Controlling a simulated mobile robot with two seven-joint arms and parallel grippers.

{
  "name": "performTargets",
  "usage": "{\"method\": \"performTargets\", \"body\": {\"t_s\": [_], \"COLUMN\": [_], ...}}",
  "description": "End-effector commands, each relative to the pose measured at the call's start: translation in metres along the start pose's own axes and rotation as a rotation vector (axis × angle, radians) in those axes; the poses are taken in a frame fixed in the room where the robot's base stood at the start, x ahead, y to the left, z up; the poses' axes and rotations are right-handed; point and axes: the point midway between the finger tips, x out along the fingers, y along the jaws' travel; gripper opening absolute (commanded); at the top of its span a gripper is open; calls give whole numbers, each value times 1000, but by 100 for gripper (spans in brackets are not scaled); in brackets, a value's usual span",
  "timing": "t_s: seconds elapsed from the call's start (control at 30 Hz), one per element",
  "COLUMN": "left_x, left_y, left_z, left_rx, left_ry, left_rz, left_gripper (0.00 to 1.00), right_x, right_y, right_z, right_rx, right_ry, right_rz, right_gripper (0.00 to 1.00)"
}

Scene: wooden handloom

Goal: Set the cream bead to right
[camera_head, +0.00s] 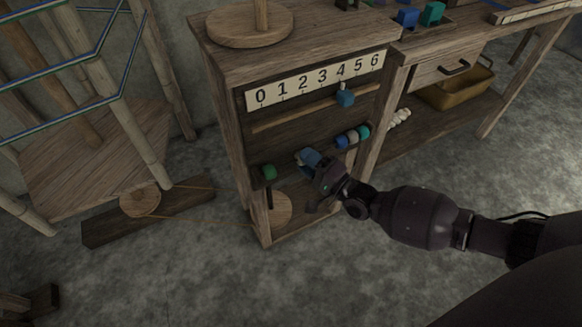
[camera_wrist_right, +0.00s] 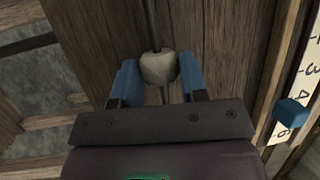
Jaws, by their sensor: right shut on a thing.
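The cream bead (camera_wrist_right: 158,68) sits between the two blue fingertips of my right gripper (camera_wrist_right: 158,80) in the wrist view, with a thin wire running through it. In the head view, my right gripper (camera_head: 308,158) is at the lower wire in the cabinet front, shut on this bead, which is mostly hidden by the fingers. A green bead (camera_head: 269,172) is left of the gripper. To its right are a blue bead (camera_head: 341,142), a pale bead (camera_head: 352,137) and a teal bead (camera_head: 363,131), close together. My left gripper is not in view.
A number strip (camera_head: 316,82) marked 0 to 6 is above a rail with a blue slider (camera_head: 345,98) below about 4. A round wooden base (camera_head: 249,25) stands on the cabinet top. A drawer table with an ochre bin (camera_head: 458,92) is at the right.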

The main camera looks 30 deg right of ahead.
Motion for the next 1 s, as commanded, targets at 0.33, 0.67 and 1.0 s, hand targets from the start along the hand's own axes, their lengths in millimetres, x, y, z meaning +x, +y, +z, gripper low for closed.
{"method": "performTargets", "body": {"t_s": [0.33, 0.67, 1.0], "left_x": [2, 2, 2], "left_y": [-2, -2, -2], "left_z": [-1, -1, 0], "left_rx": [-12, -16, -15], "left_ry": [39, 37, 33], "left_rz": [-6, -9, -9], "left_gripper": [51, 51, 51], "right_x": [-16, -15, -15], "right_y": [2, 1, 0], "right_z": [-34, -34, -34], "right_rx": [2, 2, 1], "right_ry": [-1, -1, -1], "right_rz": [4, 3, 1], "right_gripper": [0, 49, 66]}}
